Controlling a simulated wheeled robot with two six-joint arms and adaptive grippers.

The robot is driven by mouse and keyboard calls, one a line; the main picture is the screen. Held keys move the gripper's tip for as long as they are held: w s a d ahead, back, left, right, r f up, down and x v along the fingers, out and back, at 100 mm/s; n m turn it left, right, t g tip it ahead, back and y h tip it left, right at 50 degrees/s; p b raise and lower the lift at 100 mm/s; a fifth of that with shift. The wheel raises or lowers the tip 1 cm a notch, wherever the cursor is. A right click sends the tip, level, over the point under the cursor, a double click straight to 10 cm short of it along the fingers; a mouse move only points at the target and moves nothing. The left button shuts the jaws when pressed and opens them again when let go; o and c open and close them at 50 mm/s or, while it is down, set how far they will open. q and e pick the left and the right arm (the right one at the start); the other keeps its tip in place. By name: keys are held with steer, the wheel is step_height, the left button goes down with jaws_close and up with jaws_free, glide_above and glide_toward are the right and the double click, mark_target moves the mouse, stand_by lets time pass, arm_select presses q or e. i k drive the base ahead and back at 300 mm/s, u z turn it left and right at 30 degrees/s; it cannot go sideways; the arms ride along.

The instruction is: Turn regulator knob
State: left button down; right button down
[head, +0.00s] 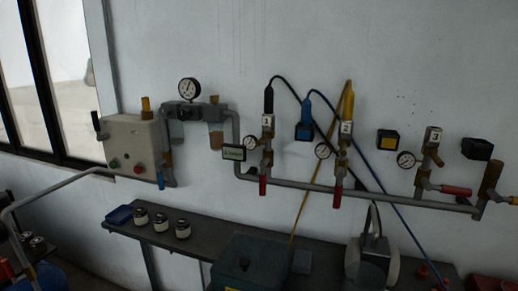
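A dark grey regulator block (182,114) sits on the wall pipe left of centre, with a round white gauge (188,90) on top. A small brass knob-like cap (214,99) stands on the block's right part, above a brown bowl (215,140). It looks like the regulator knob, but its turned position cannot be told. Another upright brass fitting (146,106) stands on top of the beige control box to the left. Neither of my grippers shows in the head view, and nothing touches the regulator.
A beige control box (128,142) has small buttons. Pipe drops labelled 1 (267,122), 2 (345,130) and 3 (434,137) carry gauges and red-handled valves. Blue and yellow hoses hang there. A dark bench (205,232) below holds jars (161,221), a dark box (250,262) and a grey device (372,260).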

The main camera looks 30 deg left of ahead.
mark_target(186, 114)
steer(key=u, duration=1.65)
steer(key=k, duration=1.3)
steer(key=u, duration=0.7)
steer(key=i, duration=0.85)
steer(key=u, duration=0.8)
steer(key=i, duration=2)
steer(key=z, duration=1.5)
steer(key=i, duration=0.65)
steer(key=z, duration=0.5)
